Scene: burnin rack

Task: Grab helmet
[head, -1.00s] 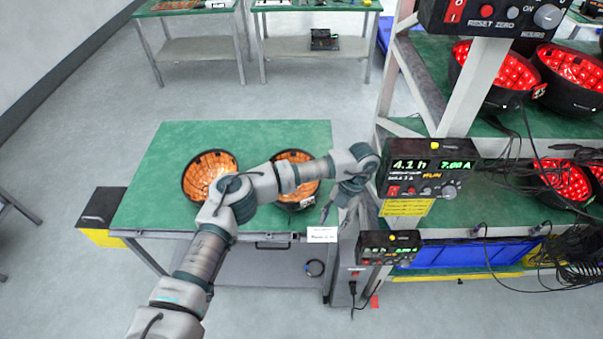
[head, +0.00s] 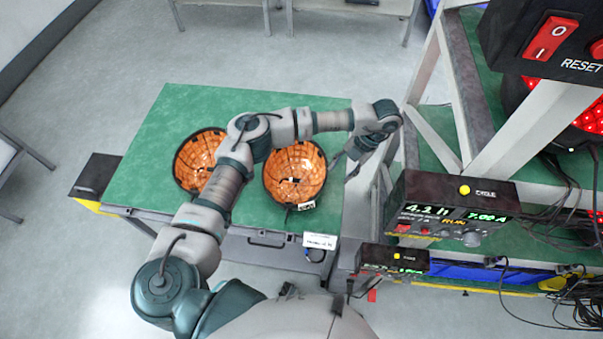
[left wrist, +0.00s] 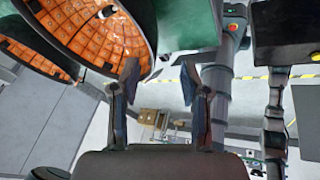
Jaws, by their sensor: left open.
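Two upturned helmets with orange grid-like linings lie on the green table. The left helmet (head: 197,152) is partly covered by my left arm. The right helmet (head: 295,175) lies beside it with a white label at its rim. My left gripper (head: 345,163) is just right of the right helmet, near the table's right edge, apart from it. In the left wrist view its two fingers (left wrist: 160,75) are spread and empty. A helmet (left wrist: 92,25) shows at upper left there, with part of the other (left wrist: 35,55) further left. My right gripper is not in view.
The green table (head: 150,190) has bare room at its left and back. A rack (head: 440,165) stands close on the right, with a control box (head: 455,205), a smaller box (head: 394,259) and hanging cables. A red-lined helmet (head: 575,130) sits on the rack.

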